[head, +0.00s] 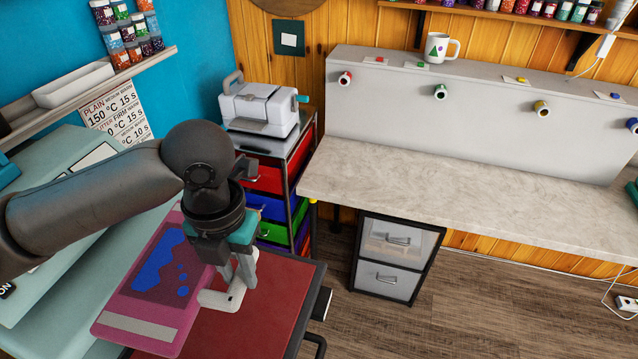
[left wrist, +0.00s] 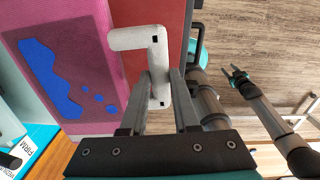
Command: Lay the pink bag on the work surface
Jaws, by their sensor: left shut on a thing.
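The pink bag (head: 120,318), with a dark purple panel, blue patches and a pale strip, lies flat at the lower left, partly over the red pad (head: 270,310). It also shows at the left of the left wrist view (left wrist: 100,25). My left gripper (head: 238,278) points down at the bag's right side, its fingers shut on a white angled handle (head: 216,300); the handle is between the fingertips in the left wrist view (left wrist: 142,38). My right gripper (left wrist: 239,78) shows small in the left wrist view, its fingers apart and empty. My left arm hides the bag's upper part.
The long grey work surface (head: 450,185) at the right is clear on top. A panel behind it holds several coloured rolls. Grey drawers (head: 395,255) stand below. A white machine (head: 260,108) sits on a coloured drawer cart. A teal press (head: 45,250) is at the left.

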